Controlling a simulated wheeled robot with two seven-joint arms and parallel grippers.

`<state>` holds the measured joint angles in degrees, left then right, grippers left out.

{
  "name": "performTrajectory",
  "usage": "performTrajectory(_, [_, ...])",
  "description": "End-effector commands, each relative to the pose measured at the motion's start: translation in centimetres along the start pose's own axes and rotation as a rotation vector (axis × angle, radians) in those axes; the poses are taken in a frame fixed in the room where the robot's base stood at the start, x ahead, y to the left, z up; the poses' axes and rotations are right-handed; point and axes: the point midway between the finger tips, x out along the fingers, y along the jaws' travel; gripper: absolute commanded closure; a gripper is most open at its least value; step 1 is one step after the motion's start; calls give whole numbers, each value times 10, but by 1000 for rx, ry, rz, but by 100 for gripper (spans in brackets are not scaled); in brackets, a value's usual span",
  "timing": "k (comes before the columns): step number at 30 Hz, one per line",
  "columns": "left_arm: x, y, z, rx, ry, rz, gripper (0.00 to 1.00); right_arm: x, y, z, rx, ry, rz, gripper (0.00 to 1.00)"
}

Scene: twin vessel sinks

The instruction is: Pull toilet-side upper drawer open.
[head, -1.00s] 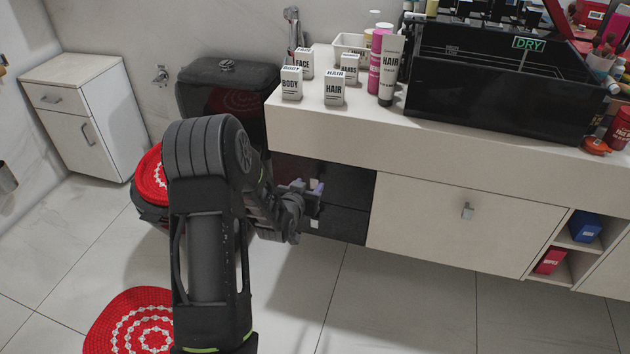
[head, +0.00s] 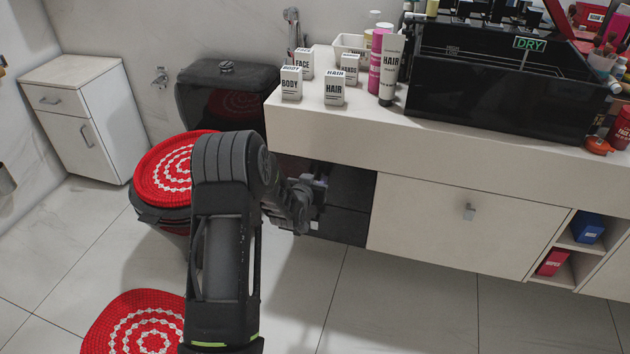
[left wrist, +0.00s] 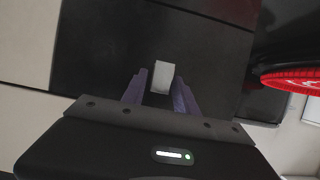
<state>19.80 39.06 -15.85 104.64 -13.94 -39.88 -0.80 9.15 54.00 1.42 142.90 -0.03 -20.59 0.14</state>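The toilet-side upper drawer (head: 352,184) has a black front at the left end of the vanity, above a second black drawer (head: 345,224). It looks closed. My left gripper (head: 320,184) is in front of the upper drawer and hides part of it. In the left wrist view, a small light handle (left wrist: 162,77) stands out against the black drawer front (left wrist: 205,55). The two purple fingers of my left gripper (left wrist: 159,88) are apart, one on each side of the handle's near end. I cannot tell whether they touch it. My right gripper is not in view.
The toilet (head: 160,215) with its red cover (head: 172,170) stands left of the drawers, close to my left arm. The vanity counter (head: 330,120) overhangs the drawers. A wide beige drawer (head: 450,225) is to the right.

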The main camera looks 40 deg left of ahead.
Motion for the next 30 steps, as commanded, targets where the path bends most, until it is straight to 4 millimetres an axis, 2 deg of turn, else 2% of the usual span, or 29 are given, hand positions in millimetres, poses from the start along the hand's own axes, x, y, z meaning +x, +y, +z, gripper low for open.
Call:
performTrajectory(2, [0,0,0,0,0,0,72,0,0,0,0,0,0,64])
performTrajectory(12, [0,0,0,0,0,0,100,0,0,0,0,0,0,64])
performTrajectory(30, [0,0,0,0,0,0,100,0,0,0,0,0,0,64])
